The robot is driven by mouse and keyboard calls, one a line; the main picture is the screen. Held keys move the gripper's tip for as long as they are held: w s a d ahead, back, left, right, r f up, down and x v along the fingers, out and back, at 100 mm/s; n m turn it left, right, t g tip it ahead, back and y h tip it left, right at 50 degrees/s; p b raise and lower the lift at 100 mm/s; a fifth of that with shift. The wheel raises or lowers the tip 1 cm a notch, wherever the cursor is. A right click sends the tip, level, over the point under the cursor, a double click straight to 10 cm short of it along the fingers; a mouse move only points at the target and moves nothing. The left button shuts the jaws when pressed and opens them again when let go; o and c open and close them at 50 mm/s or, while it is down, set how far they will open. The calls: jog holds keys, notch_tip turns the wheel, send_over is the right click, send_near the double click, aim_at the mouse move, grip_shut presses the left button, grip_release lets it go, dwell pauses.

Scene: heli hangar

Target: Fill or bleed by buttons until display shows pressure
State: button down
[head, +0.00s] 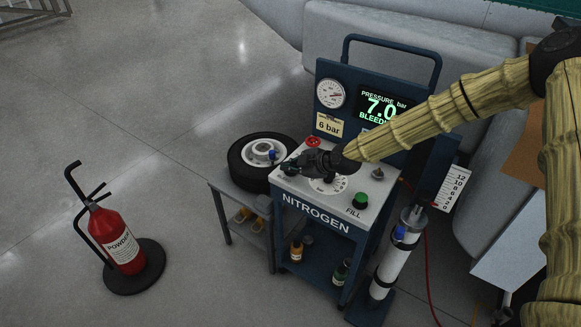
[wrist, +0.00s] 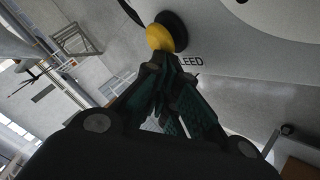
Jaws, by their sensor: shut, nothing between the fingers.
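The blue nitrogen cart (head: 317,226) has a grey top panel. Its display (head: 381,106) reads pressure 7.0 bar with "BLEEDI..." below; my arm partly covers its lower right. A yellowish card (head: 329,126) reads "6 bar". The round gauge (head: 331,94) is left of the display. The green FILL button (head: 361,201) is on the panel's right and uncovered. My gripper (head: 290,168) is shut over the panel's left side. In the wrist view its fingertips (wrist: 168,60) are at the yellow BLEED button (wrist: 160,38), seemingly touching it. The head view hides that button behind the gripper.
A red knob (head: 313,141) and a dial (head: 328,184) are close to my gripper. A wheel (head: 240,163) lies on a side stand at left. A white cylinder (head: 392,262) stands at right. A red extinguisher (head: 124,243) stands on the otherwise open floor at left.

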jog(key=shift+s, duration=0.3)
jog(key=shift+s+a+r+p, duration=0.1)
jog(key=shift+s+r+p, duration=0.2)
jog(key=shift+r+p, duration=0.3)
jog(key=shift+s+a+r+p, duration=0.1)
jog(key=shift+s+r+p, duration=0.2)
jog(key=shift+r, duration=0.35)
jog(key=b+v, duration=0.1)
jog(key=v, duration=0.9)
jog(key=shift+s+r, duration=0.15)
jog(key=shift+r, duration=0.3)
